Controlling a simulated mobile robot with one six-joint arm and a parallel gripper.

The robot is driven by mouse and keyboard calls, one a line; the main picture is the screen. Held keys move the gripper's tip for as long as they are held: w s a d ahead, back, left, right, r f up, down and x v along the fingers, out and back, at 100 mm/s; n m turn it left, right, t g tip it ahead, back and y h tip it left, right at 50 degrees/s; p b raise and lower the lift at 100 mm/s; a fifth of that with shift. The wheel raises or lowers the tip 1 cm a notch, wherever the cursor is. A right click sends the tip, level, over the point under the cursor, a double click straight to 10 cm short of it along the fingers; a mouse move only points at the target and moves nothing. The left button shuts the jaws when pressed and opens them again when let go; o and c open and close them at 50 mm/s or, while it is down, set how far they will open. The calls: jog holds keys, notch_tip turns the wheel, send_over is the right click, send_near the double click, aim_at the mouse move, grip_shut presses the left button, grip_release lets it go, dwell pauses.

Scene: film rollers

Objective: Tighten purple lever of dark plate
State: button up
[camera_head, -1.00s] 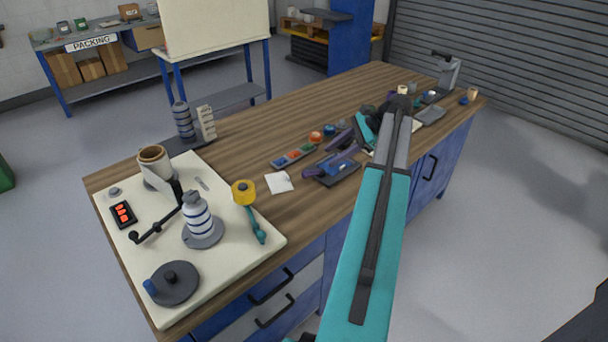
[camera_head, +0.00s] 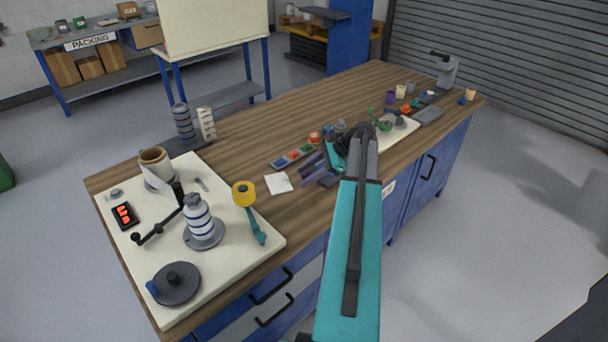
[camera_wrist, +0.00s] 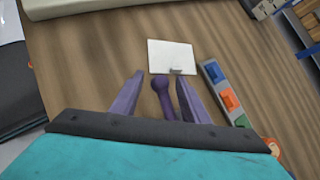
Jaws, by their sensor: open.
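The purple lever (camera_wrist: 163,95) shows in the wrist view as a short rod with a rounded knob at its far end. My gripper (camera_wrist: 160,74) is open, with one purple finger on each side of the lever. A gap shows on both sides, so the fingers do not appear closed on it. The lever's near end is hidden behind the gripper body. In the head view my gripper (camera_head: 306,171) is low over the bench, and a small part of the dark plate (camera_head: 328,181) shows beside it. The arm and gripper hide the rest of the plate.
A white note (camera_head: 278,183) lies just beyond the fingertips. A tray of coloured blocks (camera_head: 293,156) lies close beside the gripper. A cream board (camera_head: 230,222) with a crank, bottle and discs fills the left end.

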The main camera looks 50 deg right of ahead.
jog(key=shift+w+a+f, duration=0.25)
jog(key=shift+f, duration=0.1)
grip_shut()
jog(key=shift+d, duration=0.2)
